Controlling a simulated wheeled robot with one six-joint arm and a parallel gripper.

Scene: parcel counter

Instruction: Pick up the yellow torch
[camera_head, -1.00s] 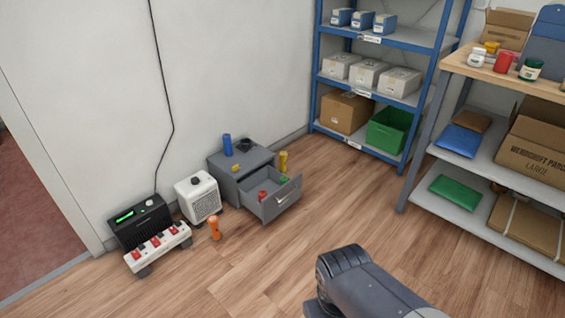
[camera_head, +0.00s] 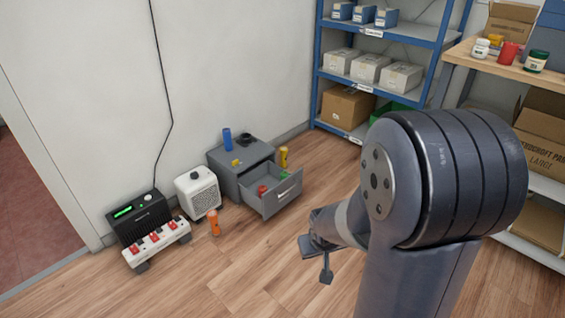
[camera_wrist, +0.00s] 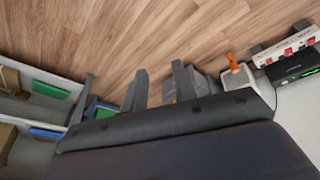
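The yellow torch (camera_head: 283,157) stands upright by the right side of the small grey drawer cabinet (camera_head: 228,182) in the head view. Its lower part is hidden behind the open drawer (camera_head: 282,200). I cannot make it out clearly in the wrist view. My gripper (camera_head: 314,262) is in front and to the right of the cabinet, above the wood floor, apart from the torch. In the wrist view its two fingers (camera_wrist: 160,88) stand apart with nothing held between them.
An orange torch (camera_head: 214,223) stands on the floor near a white heater (camera_head: 198,194) and a power strip (camera_head: 157,243). A blue cylinder (camera_head: 227,140) stands on the cabinet. Shelves (camera_head: 385,35) stand behind. The floor in front of the drawer is clear.

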